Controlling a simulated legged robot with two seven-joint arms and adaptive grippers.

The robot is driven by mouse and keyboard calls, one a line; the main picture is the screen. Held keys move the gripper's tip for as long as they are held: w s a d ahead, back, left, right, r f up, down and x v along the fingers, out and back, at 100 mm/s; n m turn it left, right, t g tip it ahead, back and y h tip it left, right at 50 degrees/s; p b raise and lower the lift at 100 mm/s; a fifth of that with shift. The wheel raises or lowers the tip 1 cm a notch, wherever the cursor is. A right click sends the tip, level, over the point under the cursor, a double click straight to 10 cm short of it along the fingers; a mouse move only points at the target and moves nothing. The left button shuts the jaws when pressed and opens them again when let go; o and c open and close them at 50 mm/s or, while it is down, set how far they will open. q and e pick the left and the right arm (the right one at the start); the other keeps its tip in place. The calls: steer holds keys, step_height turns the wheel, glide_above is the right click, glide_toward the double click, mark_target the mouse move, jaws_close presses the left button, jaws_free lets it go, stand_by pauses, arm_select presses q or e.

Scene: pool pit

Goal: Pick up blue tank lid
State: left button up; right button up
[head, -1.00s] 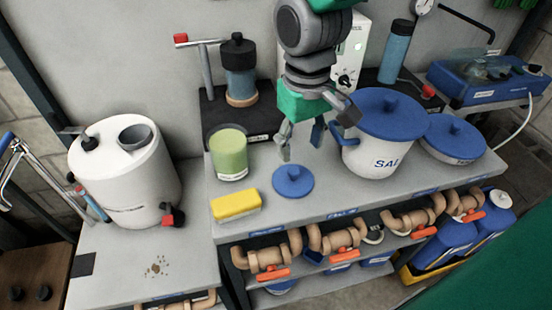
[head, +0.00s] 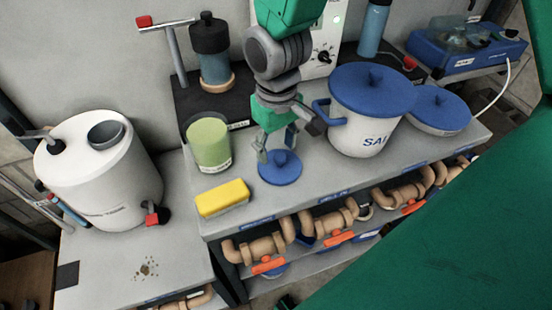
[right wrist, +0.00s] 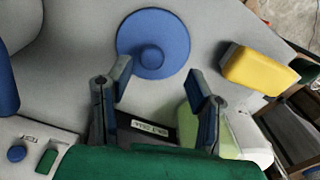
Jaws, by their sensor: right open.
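A small round blue lid with a centre knob (head: 279,168) lies flat on the grey bench. It also shows in the right wrist view (right wrist: 150,32), just beyond the fingertips. My right gripper (head: 276,146) is open and empty, its fingers pointing down close over the lid's back edge. In the right wrist view the two fingers (right wrist: 160,82) are spread apart, with the lid's knob between and slightly ahead of them. I cannot tell if they touch the lid. A white tank (head: 100,175) with an open grey neck stands at the left. My left gripper is out of view.
A yellow sponge (head: 222,198) and a green jar (head: 208,146) stand left of the lid. A white pot (head: 360,138) with a blue lid stands close on the right, beside a flat blue-lidded container (head: 438,110). Pipes with orange valve handles (head: 268,265) fill the shelf below.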

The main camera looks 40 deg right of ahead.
mark_target(278, 157)
steer(key=f, duration=0.1)
steer(key=d+f, duration=0.1)
steer(key=f, duration=0.2)
steer(key=shift+w+d+f, duration=0.1)
steer(key=shift+d+f, duration=0.05)
steer(key=shift+d, duration=0.2)
steer(key=shift+a, duration=0.65)
jaws_close()
